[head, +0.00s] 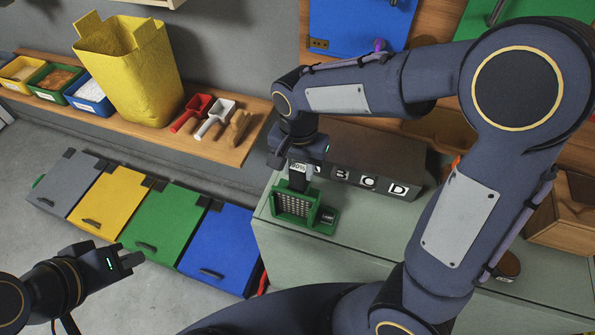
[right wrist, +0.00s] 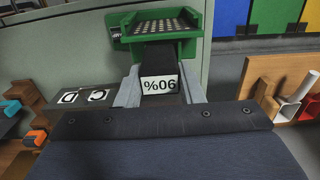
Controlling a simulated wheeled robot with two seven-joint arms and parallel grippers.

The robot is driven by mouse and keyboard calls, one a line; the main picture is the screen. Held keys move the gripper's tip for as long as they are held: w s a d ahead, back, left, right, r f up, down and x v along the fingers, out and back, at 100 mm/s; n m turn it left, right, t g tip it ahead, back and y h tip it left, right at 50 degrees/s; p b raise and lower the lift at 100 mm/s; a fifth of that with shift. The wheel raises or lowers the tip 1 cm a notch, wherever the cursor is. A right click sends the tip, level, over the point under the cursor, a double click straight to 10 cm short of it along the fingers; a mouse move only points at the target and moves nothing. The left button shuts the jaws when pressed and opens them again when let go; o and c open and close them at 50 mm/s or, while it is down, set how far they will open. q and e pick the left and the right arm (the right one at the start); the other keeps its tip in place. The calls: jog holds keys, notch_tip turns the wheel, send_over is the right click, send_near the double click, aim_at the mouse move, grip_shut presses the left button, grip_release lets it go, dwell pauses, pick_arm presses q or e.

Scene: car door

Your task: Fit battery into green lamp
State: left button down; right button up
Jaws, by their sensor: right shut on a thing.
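The green lamp (head: 293,206) stands on the pale green cabinet top, with a perforated panel on its front. The black battery (head: 298,180) has a white label reading 90%. My right gripper (head: 299,172) is shut on the battery and holds it upright at the lamp's top edge. In the right wrist view the battery (right wrist: 158,55) lies between both fingers of the right gripper (right wrist: 160,88), and its far end meets the green lamp (right wrist: 190,38). How deep it sits is hidden. My left gripper (head: 132,262) is empty at lower left; its finger gap is unclear.
A dark box with letter labels (head: 378,160) stands right behind the lamp. A wooden shelf (head: 228,150) holds scoops and a yellow bag (head: 135,75). Coloured bins (head: 165,232) stand on the floor left of the cabinet (head: 278,255). The cabinet top in front of the lamp is clear.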

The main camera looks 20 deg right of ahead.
aim_at(298, 179)
jog(key=shift+w+f, duration=0.2)
jog(key=shift+f, duration=0.05)
jog(key=f, duration=0.3)
jog(key=shift+w+f, duration=0.2)
jog(key=shift+f, duration=0.05)
jog(key=shift+s+f+b, duration=0.2)
jog(key=shift+f+b, duration=0.35)
jog(key=shift+f, duration=0.2)
grip_shut()
jog(key=o, duration=1)
grip_release()
jog(key=shift+r, duration=0.1)
